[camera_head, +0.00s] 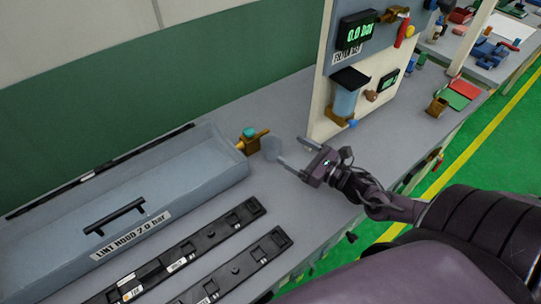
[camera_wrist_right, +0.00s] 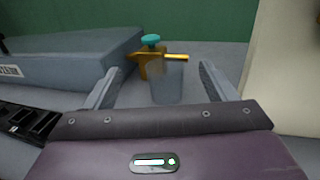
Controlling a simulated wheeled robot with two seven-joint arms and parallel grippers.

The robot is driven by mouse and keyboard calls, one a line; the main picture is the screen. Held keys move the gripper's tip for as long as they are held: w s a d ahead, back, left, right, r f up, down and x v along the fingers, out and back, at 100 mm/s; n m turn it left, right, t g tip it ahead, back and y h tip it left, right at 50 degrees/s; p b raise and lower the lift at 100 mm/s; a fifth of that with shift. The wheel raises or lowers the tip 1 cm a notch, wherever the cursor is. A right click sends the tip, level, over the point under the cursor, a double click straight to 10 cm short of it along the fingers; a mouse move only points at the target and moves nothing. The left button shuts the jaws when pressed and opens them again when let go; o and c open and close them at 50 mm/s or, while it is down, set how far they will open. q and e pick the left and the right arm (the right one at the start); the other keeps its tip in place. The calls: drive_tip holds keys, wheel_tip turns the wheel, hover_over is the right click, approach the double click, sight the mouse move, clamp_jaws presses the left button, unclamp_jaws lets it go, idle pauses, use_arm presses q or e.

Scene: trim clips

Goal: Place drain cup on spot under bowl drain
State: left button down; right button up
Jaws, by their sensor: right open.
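The drain cup (camera_head: 271,148) is a small translucent grey cup standing upright on the bench, beside a brass valve with a teal knob (camera_head: 249,133) at the end of the grey hood. My right gripper (camera_head: 294,151) is open, its fingertips pointing at the cup. In the right wrist view the cup (camera_wrist_right: 166,84) shows between the two spread fingers, with no visible contact. A clear bluish bowl (camera_head: 345,101) hangs on the upright panel, with a brass drain and blue knob (camera_head: 352,123) below it. I cannot make out a marked spot under it. My left gripper is out of view.
The long grey lint hood (camera_head: 125,200) with a black handle fills the left. Black clip strips (camera_head: 245,265) lie in front of it. The cream panel (camera_head: 326,95) stands right of the cup. Bench between cup and panel is clear. Green and red pads (camera_head: 458,94) lie farther right.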

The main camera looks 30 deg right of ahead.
sight(274, 144)
drive_tip(key=shift+w+f+b, duration=0.1)
drive_tip(key=shift+f+b, duration=0.3)
drive_tip(key=shift+f, duration=0.45)
drive_tip(key=shift+w+f, duration=0.1)
drive_tip(key=shift+w, duration=0.1)
drive_tip(key=shift+x, duration=1.25)
drive_tip(key=p+x, duration=0.1)
drive_tip(key=x, duration=0.3)
drive_tip(key=shift+w+d+f+p, duration=0.15)
drive_tip(key=shift+w+f+p, duration=0.05)
drive_tip(key=shift+w+p, duration=0.15)
drive_tip(key=shift+w+f, duration=0.15)
drive_tip(key=shift+w, duration=0.1)
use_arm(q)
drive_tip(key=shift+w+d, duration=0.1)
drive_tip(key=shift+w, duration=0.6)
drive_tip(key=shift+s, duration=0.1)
use_arm(e)
drive_tip(key=c, duration=1.1)
drive_tip(key=shift+c, duration=0.2)
